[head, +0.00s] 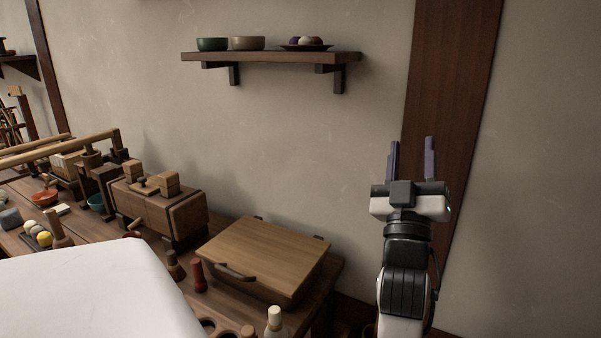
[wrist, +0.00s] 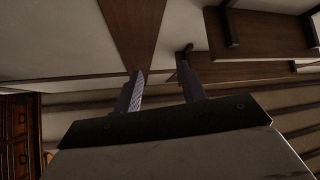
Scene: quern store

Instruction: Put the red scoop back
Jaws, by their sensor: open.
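My gripper (head: 412,150) is raised in front of the wall at the right in the head view, its two fingers pointing up and apart. It is open and empty; in the wrist view my gripper (wrist: 162,85) has nothing between its fingers. I cannot make out a red scoop for certain. A small red upright piece (head: 198,276) stands on the bench (head: 110,243) in front of the wooden lidded box; I cannot tell whether it is the scoop's handle. My gripper is far to its right and above it.
The lidded box (head: 265,252) sits at the bench's right end. A wall shelf (head: 270,57) holds bowls and a plate. A wooden chest (head: 160,205), an orange-red bowl (head: 45,198) and other small wares crowd the left. A white surface (head: 90,295) hides the near bench.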

